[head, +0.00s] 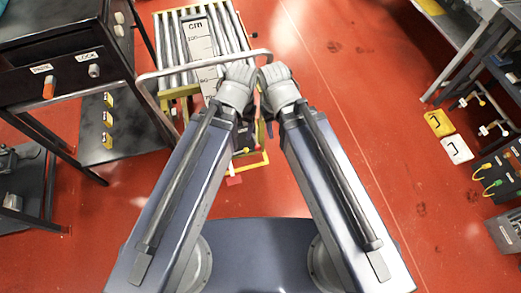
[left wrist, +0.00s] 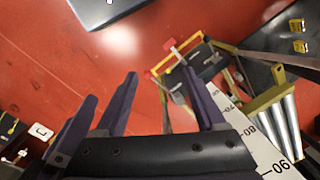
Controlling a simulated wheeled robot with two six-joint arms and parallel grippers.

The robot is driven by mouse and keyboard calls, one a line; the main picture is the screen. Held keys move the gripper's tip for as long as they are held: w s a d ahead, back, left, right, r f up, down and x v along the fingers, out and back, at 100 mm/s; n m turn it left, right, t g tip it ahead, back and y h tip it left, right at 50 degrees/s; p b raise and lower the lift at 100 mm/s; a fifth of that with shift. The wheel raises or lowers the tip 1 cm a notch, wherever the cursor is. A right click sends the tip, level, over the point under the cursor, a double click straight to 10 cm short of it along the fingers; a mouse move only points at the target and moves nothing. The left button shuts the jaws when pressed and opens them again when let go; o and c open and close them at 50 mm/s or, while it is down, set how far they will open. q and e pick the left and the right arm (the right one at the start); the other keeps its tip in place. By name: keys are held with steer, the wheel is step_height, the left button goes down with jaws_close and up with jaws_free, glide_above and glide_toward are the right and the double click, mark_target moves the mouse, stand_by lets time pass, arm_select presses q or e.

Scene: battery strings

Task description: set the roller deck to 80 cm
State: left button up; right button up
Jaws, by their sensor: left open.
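The roller deck (head: 165,45) stands at the top of the head view, with grey rollers and a white scale (head: 200,42) marked "cm". A grey bent handle bar (head: 180,70) crosses over its near end. My left gripper (head: 241,76) is beside the deck's near right corner; its fingers in the left wrist view (left wrist: 163,98) are apart with nothing between them. In that view the scale (left wrist: 262,148) and rollers (left wrist: 272,122) lie to the right of the fingers. My right gripper (head: 275,76) is close beside the left; its jaw gap is hidden.
A dark bench at left has an orange lever (head: 48,88) labelled PARK and a grey knob (head: 94,71) labelled LOCK. A yellow frame with a red tip (head: 234,180) lies below my grippers. Red floor is clear between.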

stand_by(0.4)
arm_select(q)
steer(key=shift+f, duration=0.1)
steer(key=shift+c, duration=0.8)
steer(key=w+f+n+h+b, duration=0.1)
steer(key=w+f+n+b, duration=0.1)
steer(key=w+f+b, duration=0.2)
steer(key=w+d+f+n+g+h+b, duration=0.1)
steer(key=w+f+n+b, duration=0.2)
steer(key=f+b, duration=0.2)
steer(key=w+d+f+n+b, duration=0.1)
steer(key=w+f+n+b, duration=0.1)
steer(key=w+f+b, duration=0.2)
steer(key=shift+w+d+f+n+h+b, duration=0.3)
steer(key=shift+f+h+b, duration=0.1)
steer(key=shift+b, duration=0.2)
jaws_close()
steer(key=shift+w+f+n+g+b, duration=0.2)
steer(key=shift+w+n+g+b, duration=0.1)
steer(key=shift+w+n, duration=0.1)
